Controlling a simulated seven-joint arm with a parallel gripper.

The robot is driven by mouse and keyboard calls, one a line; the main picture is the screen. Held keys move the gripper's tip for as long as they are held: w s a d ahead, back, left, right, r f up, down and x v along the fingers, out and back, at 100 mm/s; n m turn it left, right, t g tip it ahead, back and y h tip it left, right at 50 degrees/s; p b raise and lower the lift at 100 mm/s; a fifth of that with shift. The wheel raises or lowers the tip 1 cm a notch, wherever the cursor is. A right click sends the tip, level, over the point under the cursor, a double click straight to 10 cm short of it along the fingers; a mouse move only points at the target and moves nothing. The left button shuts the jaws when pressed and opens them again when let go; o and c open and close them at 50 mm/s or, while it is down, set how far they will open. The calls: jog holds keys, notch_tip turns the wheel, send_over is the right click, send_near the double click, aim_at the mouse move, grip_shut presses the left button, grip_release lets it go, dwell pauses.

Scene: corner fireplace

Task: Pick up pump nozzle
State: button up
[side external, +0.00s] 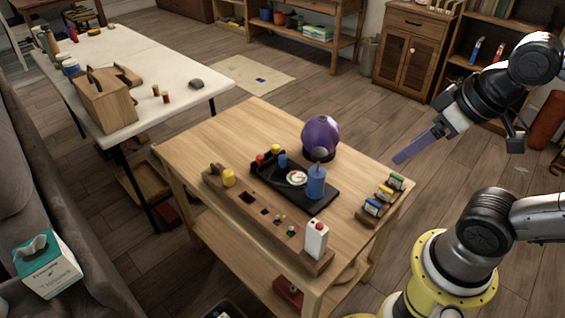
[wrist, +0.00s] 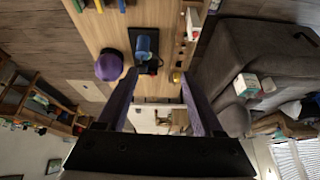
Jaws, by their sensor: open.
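I cannot pick out the pump nozzle with certainty. A blue upright cylinder with a grey rounded top (side external: 316,184), perhaps the pump, stands on a black tray (side external: 268,172) on the wooden table. The tray also holds a round dial (side external: 296,178) and small red, yellow and blue pieces. My gripper (side external: 396,161) has long purple fingers, open and empty, above and right of the table, apart from everything. It also shows in the wrist view (wrist: 160,76).
A purple ball (side external: 320,134) sits behind the tray. The table's back left (side external: 215,140) is clear.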

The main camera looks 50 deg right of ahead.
jog(key=w+r+m, duration=0.9)
jog(key=w+m, duration=0.1)
jog(key=m+g, duration=0.6)
jog(key=m, duration=0.5)
send_over(282, 156)
jog(key=f, duration=3.3)
jog(key=shift+d+f, duration=0.25)
jog(key=shift+f, duration=0.05)
jog(key=shift+s+a+f, duration=0.1)
jog(key=shift+a+f, duration=0.05)
jog(key=shift+f, duration=1.5)
jog(key=shift+a+f, duration=0.15)
jog(key=shift+f, duration=1.5)
